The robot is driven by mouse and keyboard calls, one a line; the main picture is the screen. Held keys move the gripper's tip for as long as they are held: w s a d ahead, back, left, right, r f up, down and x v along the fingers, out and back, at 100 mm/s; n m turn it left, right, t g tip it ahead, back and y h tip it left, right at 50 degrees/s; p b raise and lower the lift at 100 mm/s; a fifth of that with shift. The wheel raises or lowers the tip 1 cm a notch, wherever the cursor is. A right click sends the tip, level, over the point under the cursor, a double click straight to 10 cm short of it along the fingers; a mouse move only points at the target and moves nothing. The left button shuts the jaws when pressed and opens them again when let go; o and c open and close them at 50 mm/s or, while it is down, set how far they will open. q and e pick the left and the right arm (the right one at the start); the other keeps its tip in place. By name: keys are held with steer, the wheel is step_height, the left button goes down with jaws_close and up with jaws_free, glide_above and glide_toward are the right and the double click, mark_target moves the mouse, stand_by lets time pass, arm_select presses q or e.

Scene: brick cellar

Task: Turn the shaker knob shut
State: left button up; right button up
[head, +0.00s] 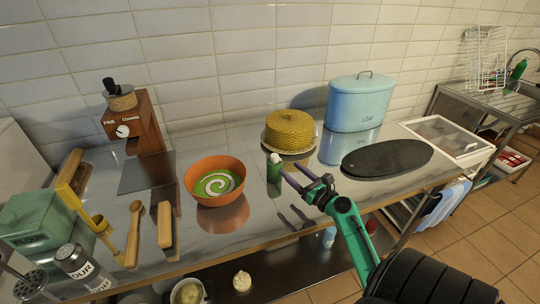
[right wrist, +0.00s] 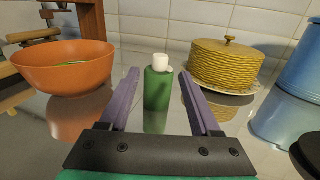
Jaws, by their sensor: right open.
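A small green bottle with a white cap (head: 274,173) stands upright on the shiny metal counter; I take it as the shaker. In the right wrist view the green bottle (right wrist: 158,90) stands in line between my fingers, and its white cap (right wrist: 160,61) has a small bump on its right side. My right gripper (head: 293,169) is open and empty, pointing at the bottle from the right in the head view. The fingers seem to stop short of it; contact cannot be told. My left gripper is not in view.
An orange bowl (head: 215,192) of green soup stands left of the bottle. A yellow woven cake cover (head: 290,130) stands close behind it. Right are a blue loaf bin (head: 357,102) and a dark oval board (head: 387,158).

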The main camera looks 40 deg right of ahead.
mark_target(273, 154)
steer(key=w, duration=0.9)
steer(key=w+d, duration=0.1)
steer(key=w, duration=0.3)
steer(key=shift+w, duration=0.2)
steer(key=shift+s+a, duration=0.1)
jaws_close()
